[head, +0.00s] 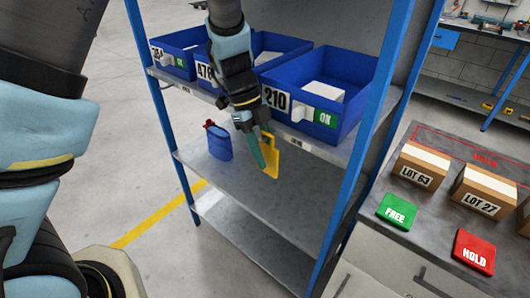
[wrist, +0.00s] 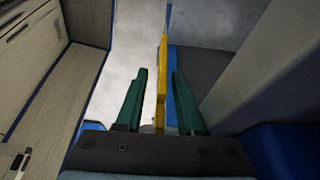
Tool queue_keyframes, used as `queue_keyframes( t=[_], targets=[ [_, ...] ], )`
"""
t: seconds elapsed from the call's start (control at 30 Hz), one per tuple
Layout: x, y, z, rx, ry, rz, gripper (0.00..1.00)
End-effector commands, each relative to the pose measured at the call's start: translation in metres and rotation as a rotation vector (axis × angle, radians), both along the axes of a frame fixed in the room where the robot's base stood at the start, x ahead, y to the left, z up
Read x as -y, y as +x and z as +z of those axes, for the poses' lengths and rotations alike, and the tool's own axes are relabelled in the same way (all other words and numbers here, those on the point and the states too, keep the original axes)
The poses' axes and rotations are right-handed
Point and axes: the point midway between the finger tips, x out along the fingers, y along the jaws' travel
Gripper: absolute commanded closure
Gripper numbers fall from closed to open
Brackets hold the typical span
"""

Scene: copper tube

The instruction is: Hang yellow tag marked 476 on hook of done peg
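The yellow tag (head: 269,156) is just under the front edge of the upper shelf, below the bin marked 210. Its number cannot be read. My gripper (head: 260,148) points down at it in the head view. In the wrist view, the tag (wrist: 161,85) shows as a thin yellow edge between my two green fingers (wrist: 160,90). A narrow gap shows on each side, so the fingers look open around it. Whether anything else supports the tag is hidden. I cannot make out a done peg or its hook.
Blue bins (head: 328,92) line the upper shelf. A blue jug (head: 218,142) stands on the shelf below (head: 225,185). A blue post (head: 362,150) rises to the right. The counter holds cartons (head: 421,166), a green FREE block (head: 398,211) and a red HOLD block (head: 474,252).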

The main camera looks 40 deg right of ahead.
Motion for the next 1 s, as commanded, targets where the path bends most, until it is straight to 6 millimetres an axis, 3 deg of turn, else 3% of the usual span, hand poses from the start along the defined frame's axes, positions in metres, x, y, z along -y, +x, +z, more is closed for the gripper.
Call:
queue_keyframes(
  t=[0.27,0.7,1.0],
  targets=[
    [0.001,0.007,0.016,0.004,-0.007,0.0,0.56],
    [-0.008,0.036,0.088,0.002,-0.005,0.0,0.56],
    [-0.011,0.04,0.101,0.0,-0.001,0.0,0.56]
  ],
)
